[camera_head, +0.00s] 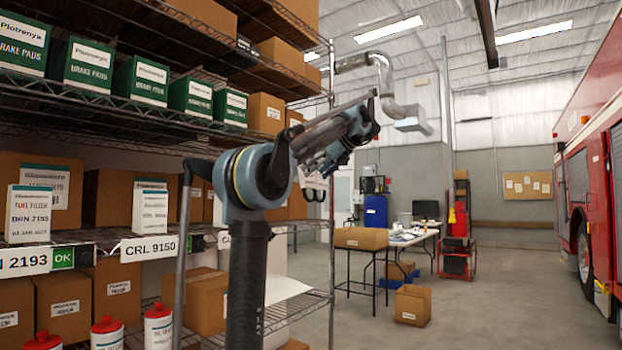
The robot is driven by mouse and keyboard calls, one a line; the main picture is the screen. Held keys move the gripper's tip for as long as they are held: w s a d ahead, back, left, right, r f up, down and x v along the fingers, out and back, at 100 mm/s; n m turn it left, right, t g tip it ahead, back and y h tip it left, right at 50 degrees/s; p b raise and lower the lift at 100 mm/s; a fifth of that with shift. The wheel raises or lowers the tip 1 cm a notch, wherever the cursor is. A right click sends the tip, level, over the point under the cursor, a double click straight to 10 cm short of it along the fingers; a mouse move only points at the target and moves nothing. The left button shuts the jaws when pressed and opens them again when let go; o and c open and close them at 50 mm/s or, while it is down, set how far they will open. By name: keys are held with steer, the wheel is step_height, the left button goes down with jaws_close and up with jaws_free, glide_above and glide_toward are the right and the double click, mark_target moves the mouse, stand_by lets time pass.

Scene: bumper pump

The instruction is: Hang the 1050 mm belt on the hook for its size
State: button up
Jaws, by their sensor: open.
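My arm rises in the lower middle of the head view, and its end folds back in front of the shelf's right end. My gripper (318,166) is small, dark and partly hidden by my own arm links; it is open, and I see nothing held in it. The panel's writing is too small to read. I cannot make out the 1050 mm belt.
A wire rack (150,120) with boxes and bottles fills the left. A folding table (415,238) with a carton (361,238) stands beyond it, and another carton (412,305) is on the floor. A red truck (590,170) is at right. Floor between is clear.

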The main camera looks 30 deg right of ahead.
steer(key=v, duration=1)
